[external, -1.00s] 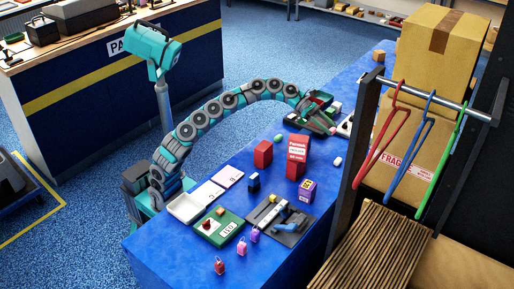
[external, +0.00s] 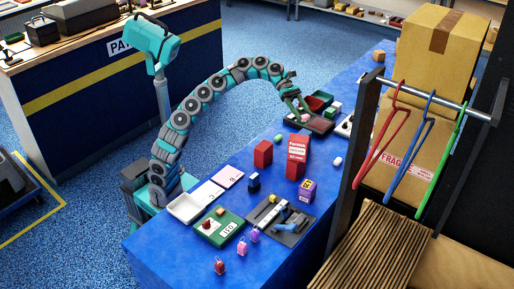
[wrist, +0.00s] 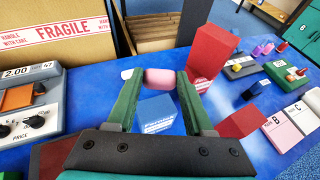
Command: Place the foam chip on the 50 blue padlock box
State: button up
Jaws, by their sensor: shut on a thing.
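My gripper (external: 303,112) is shut on a pink foam chip (wrist: 160,77), held between the fingertips in the wrist view. In the external view the pink chip (external: 305,118) shows below the fingers, over a dark tray (external: 322,128). In the wrist view a blue box with white print (wrist: 158,114) stands below and nearer than the chip, between the fingers; its number and any padlock picture are too small to read. I cannot make this box out in the external view. A red box with white labels (external: 297,152) stands in front of the tray.
A plain red box (external: 263,154) is left of the labelled one. A white chip (external: 337,162) and a green chip (external: 279,138) lie nearby. A hanger rail (external: 432,98) stands to the right.

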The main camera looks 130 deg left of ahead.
aim_at(301, 131)
jog(key=shift+f+b, duration=0.4)
jog(key=shift+f, duration=2.75)
jog(key=shift+f, duration=0.1)
jog(key=o, duration=1.3)
jog(key=shift+a, duration=0.1)
jog(key=v, duration=1.2)
jog(key=shift+p, duration=0.4)
